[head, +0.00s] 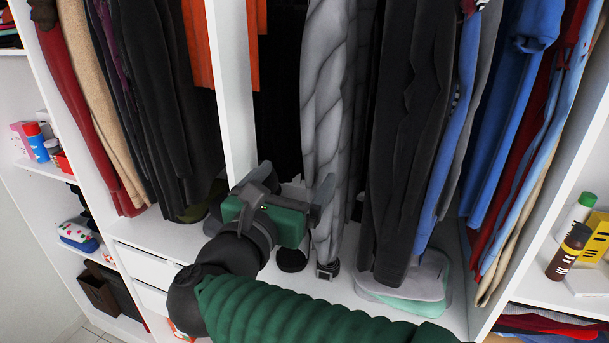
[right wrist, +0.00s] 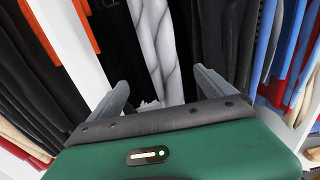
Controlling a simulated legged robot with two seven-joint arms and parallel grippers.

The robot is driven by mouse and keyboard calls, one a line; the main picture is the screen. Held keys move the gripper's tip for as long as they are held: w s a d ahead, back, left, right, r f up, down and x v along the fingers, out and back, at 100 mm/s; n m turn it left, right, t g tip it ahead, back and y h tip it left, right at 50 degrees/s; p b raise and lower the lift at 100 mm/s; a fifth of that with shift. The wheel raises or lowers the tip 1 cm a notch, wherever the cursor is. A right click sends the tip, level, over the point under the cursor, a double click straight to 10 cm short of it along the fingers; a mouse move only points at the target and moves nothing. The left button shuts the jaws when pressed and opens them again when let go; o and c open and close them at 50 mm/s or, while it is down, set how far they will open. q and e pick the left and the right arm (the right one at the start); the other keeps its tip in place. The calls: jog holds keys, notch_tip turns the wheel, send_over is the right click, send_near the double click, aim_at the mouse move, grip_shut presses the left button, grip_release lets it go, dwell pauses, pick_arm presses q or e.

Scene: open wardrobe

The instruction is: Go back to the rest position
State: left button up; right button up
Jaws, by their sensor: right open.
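My right gripper (head: 296,178) is in the middle of the head view, in front of the open wardrobe (head: 232,90). In the right wrist view its two grey fingers (right wrist: 160,86) stand apart with nothing between them. They point toward a grey twisted hanging garment (head: 325,90), which also shows in the right wrist view (right wrist: 157,45). From these views I cannot tell whether a finger touches it. My green right forearm reaches in from the bottom. My left gripper is not in view.
Dark clothes (head: 150,100) hang at left, blue and red ones (head: 515,90) at right. White upright panels divide the wardrobe. A translucent box (head: 410,280) lies on its floor. Side shelves hold a brown bottle (head: 569,252) at right and a blue can (head: 37,146) at left.

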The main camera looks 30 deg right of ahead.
dwell(0.4)
jog(key=w+a+f+n+t+y+b, duration=0.1)
jog(key=w+a+f+n+t+y, duration=0.2)
jog(key=n, duration=0.5)
jog(key=w+a+f+n+t+y+b, duration=0.1)
jog(key=w+a+f+n+t+y, duration=0.1)
jog(key=w+f+n+y, duration=0.45)
jog(key=s+a+f+n+g+y, duration=0.1)
jog(key=a+f+n+g+y, duration=0.2)
jog(key=f+n, duration=1.1)
jog(key=s+f+n+g+y+b, duration=0.2)
jog(key=s+f+n+g, duration=0.4)
jog(key=f+n, duration=0.55)
jog(key=s+d+f+n+g, duration=0.2)
jog(key=s+f+n, duration=0.1)
jog(key=s+f, duration=0.2)
jog(key=s+d+f+n+g, duration=0.2)
jog(key=s+f, duration=0.4)
jog(key=s, duration=0.4)
jog(key=shift+d+n+g+h, duration=0.3)
jog(key=shift+n+g+h, duration=0.05)
jog(key=shift+n+g, duration=0.15)
